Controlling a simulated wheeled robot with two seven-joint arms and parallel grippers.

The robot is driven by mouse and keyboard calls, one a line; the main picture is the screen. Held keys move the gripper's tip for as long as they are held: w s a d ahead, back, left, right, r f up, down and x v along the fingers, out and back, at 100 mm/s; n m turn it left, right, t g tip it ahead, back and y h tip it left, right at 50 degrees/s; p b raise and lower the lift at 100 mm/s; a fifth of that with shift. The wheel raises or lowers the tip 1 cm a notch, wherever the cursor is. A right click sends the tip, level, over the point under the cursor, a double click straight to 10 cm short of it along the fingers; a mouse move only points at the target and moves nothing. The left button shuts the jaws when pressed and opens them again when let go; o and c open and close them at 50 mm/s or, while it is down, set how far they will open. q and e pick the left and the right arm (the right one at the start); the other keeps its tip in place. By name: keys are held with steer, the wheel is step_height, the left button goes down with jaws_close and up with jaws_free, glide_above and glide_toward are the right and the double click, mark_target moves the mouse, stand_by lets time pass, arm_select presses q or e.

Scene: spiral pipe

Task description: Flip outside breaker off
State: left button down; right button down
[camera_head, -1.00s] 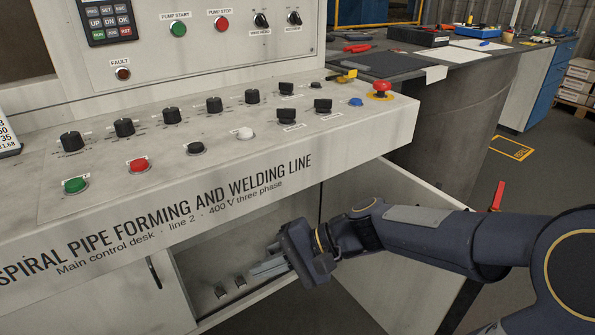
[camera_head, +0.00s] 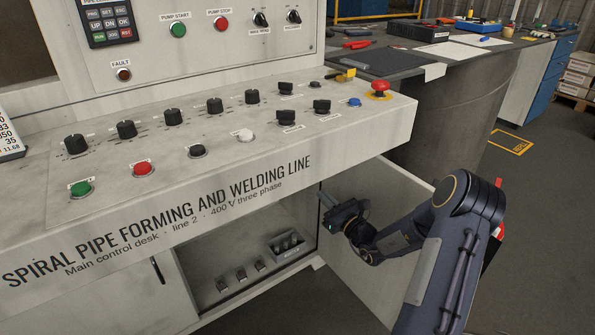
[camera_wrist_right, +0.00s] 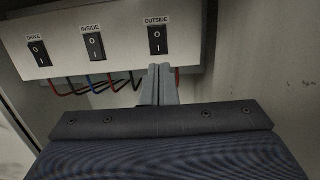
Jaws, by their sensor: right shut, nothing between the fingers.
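In the right wrist view, the outside breaker (camera_wrist_right: 158,40) is a black rocker marked O above I, under an OUTSIDE label on a pale panel. Which side of it is pressed in is not clear. My right gripper (camera_wrist_right: 161,70) is shut and empty, its fingertips just below the outside breaker. Whether they touch the panel is not clear. In the head view, the right gripper (camera_head: 321,193) is under the desk's front edge, at the cabinet opening; the desk hides the breakers there. My left gripper is not in view.
The inside breaker (camera_wrist_right: 95,46) and drive breaker (camera_wrist_right: 39,54) sit left of the outside one, with coloured wires below. The open cabinet door (camera_head: 375,215) stands right of the opening. A block (camera_head: 287,243) and several small fittings (camera_head: 241,275) are lower in the cabinet.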

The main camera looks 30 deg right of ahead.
steer(key=w+a+r+b, duration=0.1)
steer(key=w+b, duration=0.3)
steer(key=w, duration=1)
steer(key=shift+r+b, duration=0.4)
steer(key=shift+a, duration=0.1)
steer(key=shift+w+p, duration=0.1)
steer(key=shift+p, duration=0.35)
